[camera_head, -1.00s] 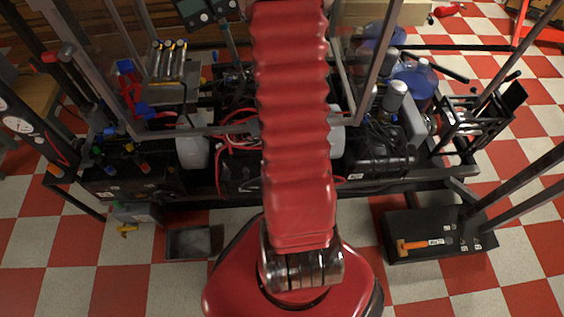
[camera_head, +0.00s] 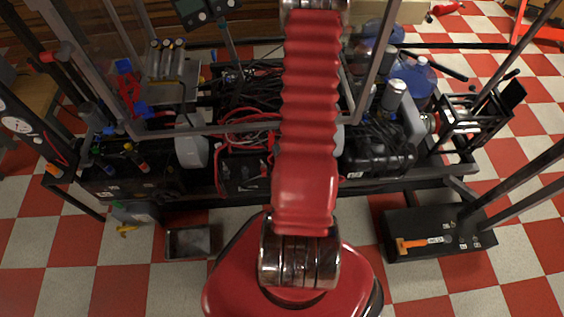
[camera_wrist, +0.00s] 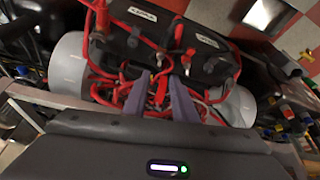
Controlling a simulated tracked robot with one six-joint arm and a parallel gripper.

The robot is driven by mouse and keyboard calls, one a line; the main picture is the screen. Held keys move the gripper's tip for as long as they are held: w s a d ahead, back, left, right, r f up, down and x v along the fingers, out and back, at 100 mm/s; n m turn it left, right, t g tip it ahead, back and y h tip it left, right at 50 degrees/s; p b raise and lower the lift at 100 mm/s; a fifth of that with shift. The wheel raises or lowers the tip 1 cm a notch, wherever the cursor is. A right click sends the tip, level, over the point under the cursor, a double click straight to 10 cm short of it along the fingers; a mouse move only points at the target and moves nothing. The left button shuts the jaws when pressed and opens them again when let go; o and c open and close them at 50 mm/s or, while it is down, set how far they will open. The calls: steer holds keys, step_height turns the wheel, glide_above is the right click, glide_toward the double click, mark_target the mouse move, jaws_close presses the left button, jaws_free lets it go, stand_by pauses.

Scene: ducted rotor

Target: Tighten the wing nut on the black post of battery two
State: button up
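Two black battery-like cases with white labels show at the top of the wrist view, a left one (camera_wrist: 128,38) and a right one (camera_wrist: 213,68). The labels are too blurred to read, so I cannot tell which is battery two. Red cables (camera_wrist: 105,72) cross and surround them. Small metal and yellowish fittings sit between the fingers and the cases; I cannot make out the wing nut or black post. My gripper (camera_wrist: 159,78) has two grey fingers apart, with nothing clearly held between them. In the head view a black battery (camera_head: 240,177) shows left of my arm; my gripper is hidden there.
A pale jug (camera_head: 191,150) stands left of the batteries, and a black engine-like block (camera_head: 378,150) stands right. Metal frame bars (camera_head: 104,62) rise around the bay.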

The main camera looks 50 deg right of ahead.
steer(key=shift+f, duration=0.1)
steer(key=shift+x, duration=6.8)
jaws_close()
steer(key=shift+a, duration=0.2)
steer(key=shift+d, duration=0.15)
